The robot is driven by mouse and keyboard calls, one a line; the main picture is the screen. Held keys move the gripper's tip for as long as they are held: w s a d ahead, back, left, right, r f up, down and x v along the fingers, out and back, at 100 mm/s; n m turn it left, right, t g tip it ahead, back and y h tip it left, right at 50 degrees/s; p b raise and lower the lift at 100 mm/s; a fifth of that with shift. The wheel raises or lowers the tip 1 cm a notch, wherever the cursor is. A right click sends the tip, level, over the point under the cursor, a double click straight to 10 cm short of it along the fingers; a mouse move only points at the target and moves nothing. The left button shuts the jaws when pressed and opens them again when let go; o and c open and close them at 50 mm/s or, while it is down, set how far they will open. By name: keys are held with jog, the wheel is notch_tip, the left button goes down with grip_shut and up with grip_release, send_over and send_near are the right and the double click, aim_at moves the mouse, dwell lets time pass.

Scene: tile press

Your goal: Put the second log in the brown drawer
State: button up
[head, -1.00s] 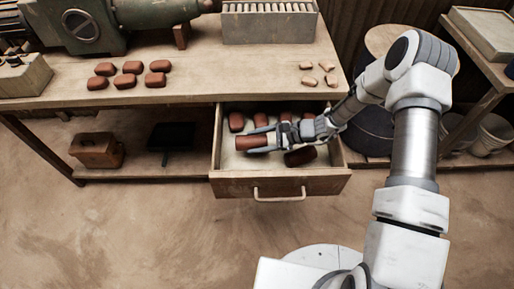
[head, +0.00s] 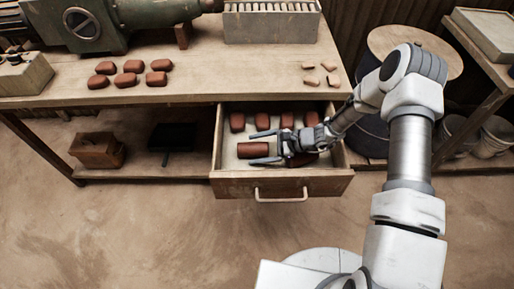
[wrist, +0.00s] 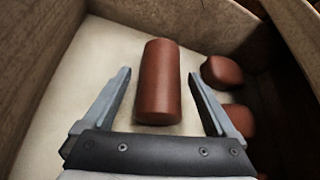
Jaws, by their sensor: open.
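The brown drawer (head: 225,187) is pulled out beneath the workbench. A reddish-brown log (head: 252,150) lies on its side at the left of the drawer floor; it also shows in the wrist view (wrist: 160,85). My gripper (head: 252,149) is open over the drawer, with one finger on each side of this log. In the wrist view, gaps show between the log and both fingers (wrist: 158,76). Another log (head: 306,159) lies farther right, partly hidden under my gripper.
Several brown pieces (head: 237,122) line the back of the drawer. More brown pieces (head: 127,81) and small light-coloured ones (head: 310,81) lie on the workbench (head: 230,78). The drawer walls stand close around my gripper. A wooden box (head: 97,150) sits on the lower shelf.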

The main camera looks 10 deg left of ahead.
jog(key=shift+r, duration=0.15)
jog(key=shift+w+d+r, duration=0.1)
jog(key=shift+d+r, duration=0.15)
jog(key=p+v, duration=0.2)
jog(key=v, duration=0.9)
jog(key=shift+d, duration=0.2)
jog(key=s+d+r+n+h, duration=0.3)
jog(key=r+n, duration=0.1)
jog(key=r, duration=0.7)
jog(key=s+d+r+n+h, duration=0.2)
jog(key=s+r+n+h, duration=0.15)
jog(key=r, duration=0.65)
jog(key=s+d+r+n+t+h, duration=0.5)
jog(key=s+d+r, duration=0.5)
jog(key=s+r, duration=0.4)
jog(key=shift+s+r+n+t+h, duration=0.2)
jog(key=shift+s+n+t+h, duration=0.15)
jog(key=shift+s+t+h, duration=0.2)
jog(key=shift+d+r+p, duration=0.1)
jog(key=shift+r+p, duration=0.05)
jog(key=shift+p, duration=0.2)
